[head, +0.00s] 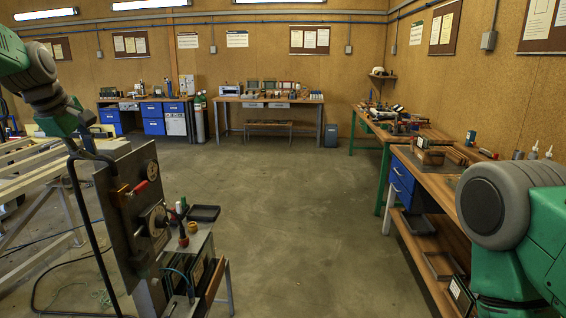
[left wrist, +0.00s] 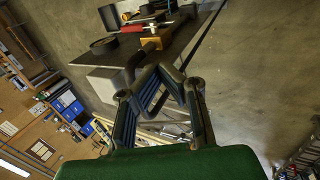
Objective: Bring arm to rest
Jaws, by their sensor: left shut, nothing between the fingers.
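My left gripper (head: 92,157) hangs at the left of the head view, close to the upper left edge of an upright grey metal panel (head: 118,205). In the left wrist view the gripper (left wrist: 157,72) has its fingers together, with nothing between them. In the left wrist view the red part (left wrist: 133,28) and a brass block (left wrist: 155,42) lie beyond the fingertips. I cannot tell whether the fingers touch the panel. My right arm shows only as a link at the right; its gripper is out of view.
A small stand with a black tray (head: 204,213) is beside the panel. Pale metal framing (head: 35,165) stands at the left. A wooden workbench (head: 445,170) runs along the right, and more benches line the back wall. The middle floor (head: 290,210) is clear.

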